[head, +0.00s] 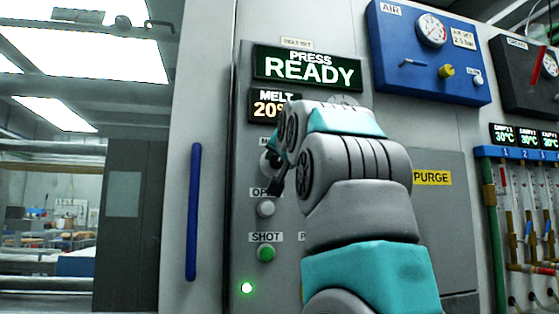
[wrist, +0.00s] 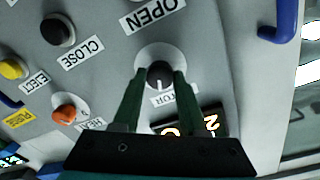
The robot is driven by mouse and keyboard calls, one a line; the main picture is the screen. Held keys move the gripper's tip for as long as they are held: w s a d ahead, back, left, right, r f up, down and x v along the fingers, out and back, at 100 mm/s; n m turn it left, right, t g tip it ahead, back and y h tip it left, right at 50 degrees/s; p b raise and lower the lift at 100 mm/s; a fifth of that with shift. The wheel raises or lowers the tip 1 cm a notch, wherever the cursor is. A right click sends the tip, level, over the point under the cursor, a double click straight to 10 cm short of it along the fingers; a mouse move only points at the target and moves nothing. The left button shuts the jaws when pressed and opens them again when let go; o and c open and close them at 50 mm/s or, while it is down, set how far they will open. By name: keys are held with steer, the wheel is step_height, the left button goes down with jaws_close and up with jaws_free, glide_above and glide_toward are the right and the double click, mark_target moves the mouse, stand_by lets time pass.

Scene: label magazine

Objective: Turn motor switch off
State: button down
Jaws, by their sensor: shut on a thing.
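The motor switch (wrist: 160,76) is a dark rotary knob on a pale round plate, in the middle of the wrist view. The label beside it is partly covered, with only "TOR" readable. My gripper (wrist: 161,73) has its two dark green fingers on either side of the knob and is shut on it. In the head view my gripper (head: 274,178) reaches the panel below the melt display, and my arm hides much of that area. I cannot tell which setting the knob points to.
The OPEN button (head: 266,208) and green SHOT button (head: 266,253) sit below on the panel. A black CLOSE button (wrist: 58,30), yellow EJECT button (wrist: 13,69) and orange knob (wrist: 69,113) are nearby. A blue handle (head: 194,212) stands left. The display reads PRESS READY (head: 308,68).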

steer(key=shift+n, duration=0.8)
stand_by(0.6)
steer(key=shift+n, duration=0.5)
steer(key=shift+d, duration=0.1)
steer(key=n+p, duration=0.2)
steer(key=n, duration=0.2)
steer(key=shift+r, duration=0.1)
steer(key=n+p, duration=0.1)
steer(key=n, duration=0.2)
steer(key=shift+n+p, duration=0.35)
steer(key=shift+n, duration=0.65)
